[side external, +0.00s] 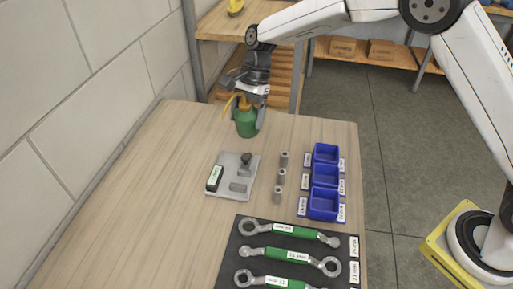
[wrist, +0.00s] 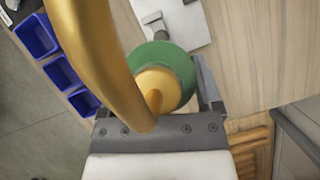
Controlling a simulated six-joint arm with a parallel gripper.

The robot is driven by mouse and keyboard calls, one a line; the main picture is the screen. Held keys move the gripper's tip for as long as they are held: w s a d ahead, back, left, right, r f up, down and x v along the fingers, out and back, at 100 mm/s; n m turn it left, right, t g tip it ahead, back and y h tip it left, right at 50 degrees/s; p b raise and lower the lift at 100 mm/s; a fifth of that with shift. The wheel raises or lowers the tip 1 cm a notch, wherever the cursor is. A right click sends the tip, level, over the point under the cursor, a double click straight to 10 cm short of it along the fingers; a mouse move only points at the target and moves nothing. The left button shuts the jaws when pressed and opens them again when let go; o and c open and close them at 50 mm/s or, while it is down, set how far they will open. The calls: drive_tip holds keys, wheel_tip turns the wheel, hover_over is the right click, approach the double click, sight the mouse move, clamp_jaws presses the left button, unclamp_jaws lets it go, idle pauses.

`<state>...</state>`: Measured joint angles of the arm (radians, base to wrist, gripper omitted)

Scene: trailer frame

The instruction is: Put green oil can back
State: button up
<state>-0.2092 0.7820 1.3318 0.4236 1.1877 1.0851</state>
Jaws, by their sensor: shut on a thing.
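The green oil can (side external: 246,122) has a yellow-orange top and spout and is upright at the far end of the wooden table (side external: 150,165). My gripper (side external: 247,113) is shut on the can from above, with a finger beside its body. I cannot tell whether the can's base touches the table. In the wrist view the green can (wrist: 178,62) sits between the fingers, and its orange spout (wrist: 90,50) curves large across the left of the picture. The spout and cap hide part of the can and the fingertips.
A grey plate (side external: 225,190) with small parts lies in front of the can. Several grey cylinders (side external: 281,177) stand beside blue bins (side external: 325,175). Wrenches lie on a dark mat (side external: 231,257) at the near edge. A wooden shelf (side external: 222,22) stands behind the table. The table's left side is clear.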

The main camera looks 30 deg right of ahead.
drive_tip(key=s+a, duration=0.4)
drive_tip(key=s, duration=0.4)
drive_tip(key=s+a+r+y, duration=0.1)
drive_tip(key=s+a, duration=0.3)
drive_tip(key=s, duration=0.4)
drive_tip(key=s+a+m, duration=0.1)
drive_tip(key=s+a, duration=0.3)
drive_tip(key=s, duration=0.5)
drive_tip(key=shift+a+r+y, duration=0.2)
drive_tip(key=shift+a+y, duration=0.15)
drive_tip(key=shift+y, duration=0.05)
drive_tip(key=w+a+f, duration=0.2)
drive_tip(key=w, duration=0.1)
drive_tip(key=w+a+f, duration=0.6)
drive_tip(key=shift+w+f, duration=0.2)
drive_tip(key=shift+w, duration=0.15)
drive_tip(key=shift+w+a+f, duration=0.3)
drive_tip(key=shift+w+f, duration=0.05)
drive_tip(key=shift+f, duration=0.1)
